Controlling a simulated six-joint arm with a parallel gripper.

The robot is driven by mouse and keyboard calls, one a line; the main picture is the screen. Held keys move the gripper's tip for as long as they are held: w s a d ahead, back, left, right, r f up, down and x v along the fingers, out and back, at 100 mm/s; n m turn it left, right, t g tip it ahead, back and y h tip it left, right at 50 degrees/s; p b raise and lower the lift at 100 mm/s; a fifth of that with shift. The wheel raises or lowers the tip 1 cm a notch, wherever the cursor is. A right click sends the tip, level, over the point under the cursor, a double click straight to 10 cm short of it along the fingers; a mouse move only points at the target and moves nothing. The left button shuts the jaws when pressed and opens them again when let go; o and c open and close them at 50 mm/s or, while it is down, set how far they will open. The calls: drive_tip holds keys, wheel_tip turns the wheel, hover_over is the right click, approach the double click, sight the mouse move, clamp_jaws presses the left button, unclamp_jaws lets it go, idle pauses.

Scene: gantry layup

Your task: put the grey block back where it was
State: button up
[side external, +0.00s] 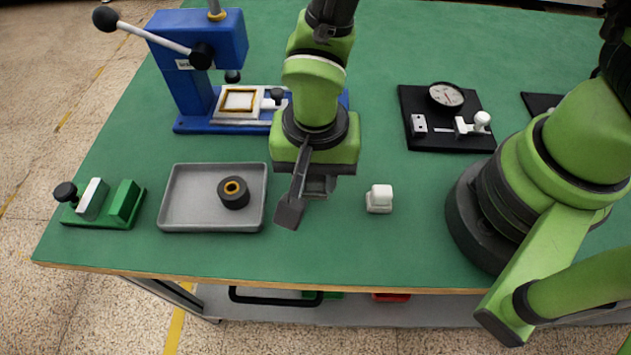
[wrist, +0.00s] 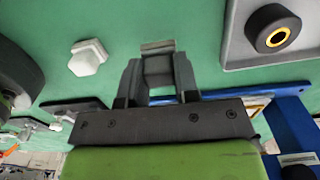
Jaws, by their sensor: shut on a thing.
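My gripper (side external: 306,192) hangs over the green table between the grey tray and a small white piece. In the wrist view its two fingers (wrist: 158,78) are shut on the grey block (wrist: 158,68), which sits between them near the tips. In the side view the near finger and the gripper body hide most of the block. The block appears to be held above the table; the exact gap is hard to tell.
A grey tray (side external: 174,213) holding a black roller with an orange ring (side external: 233,194) stands left. The white piece (side external: 379,199) stands right. A blue press (side external: 205,75), green clamp (side external: 104,204) and black dial-gauge plate (side external: 421,141) surround the area. Green table is clear in front.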

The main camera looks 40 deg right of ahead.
sight(315, 187)
drive_tip(key=shift+f, duration=1.45)
drive_tip(key=shift+f, duration=0.15)
drive_tip(key=o, duration=0.9)
